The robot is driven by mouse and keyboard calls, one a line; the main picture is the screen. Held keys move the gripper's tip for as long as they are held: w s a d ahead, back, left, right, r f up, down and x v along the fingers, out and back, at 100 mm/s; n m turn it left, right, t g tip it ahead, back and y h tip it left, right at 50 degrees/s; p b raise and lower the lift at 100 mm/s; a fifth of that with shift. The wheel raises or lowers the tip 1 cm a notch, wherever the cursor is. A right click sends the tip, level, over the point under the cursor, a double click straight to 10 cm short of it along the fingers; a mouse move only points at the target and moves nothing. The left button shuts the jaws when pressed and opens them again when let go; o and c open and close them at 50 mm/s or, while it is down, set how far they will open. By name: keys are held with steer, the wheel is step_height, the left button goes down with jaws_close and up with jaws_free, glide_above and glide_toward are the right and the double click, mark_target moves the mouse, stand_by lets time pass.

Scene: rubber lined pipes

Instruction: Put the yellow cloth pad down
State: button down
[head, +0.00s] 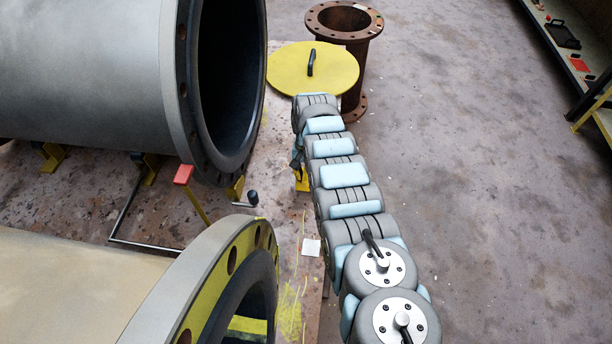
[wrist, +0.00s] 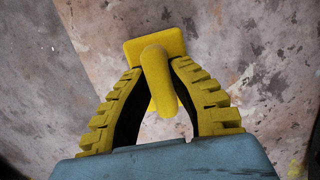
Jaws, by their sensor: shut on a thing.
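The yellow cloth pad (wrist: 155,46) shows in the wrist view as a flat yellow piece with a rounded yellow grip (wrist: 160,85). My gripper (wrist: 154,72), with ribbed yellow fingers, is shut on this grip. The pad is at the far end of the fingers, over a stained, pale surface; I cannot tell whether it touches it. In the head view my arm hides most of the gripper; a small yellow patch (head: 303,183) shows beside the arm's left side, possibly the pad or a finger.
Two large lined pipes with flanges, a grey one (head: 185,80) behind and a yellow-faced one (head: 215,270) in front, stand left of my arm. A round yellow lid (head: 285,68) and a rusty flanged pipe (head: 345,18) stand behind. A white square (head: 311,247) lies nearby.

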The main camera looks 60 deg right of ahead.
steer(key=shift+f, duration=0.1)
steer(key=c, duration=1.1)
jaws_free()
steer(key=shift+o, duration=0.2)
step_height(320, 180, up, 12)
steer(key=d+p, duration=0.1)
steer(key=p, duration=0.3)
steer(key=shift+w+d, duration=0.25)
steer(key=shift+d, duration=0.1)
steer(key=f+b, duration=0.1)
steer(key=f, duration=0.3)
steer(key=a+f+b, duration=0.1)
steer(key=f, duration=0.3)
steer(key=f+b, duration=0.2)
steer(key=f, duration=0.2)
steer(key=shift+s+a, duration=0.3)
steer(key=shift+a, duration=0.1)
steer(key=shift+r+p, duration=0.55)
steer(key=shift+r, duration=0.3)
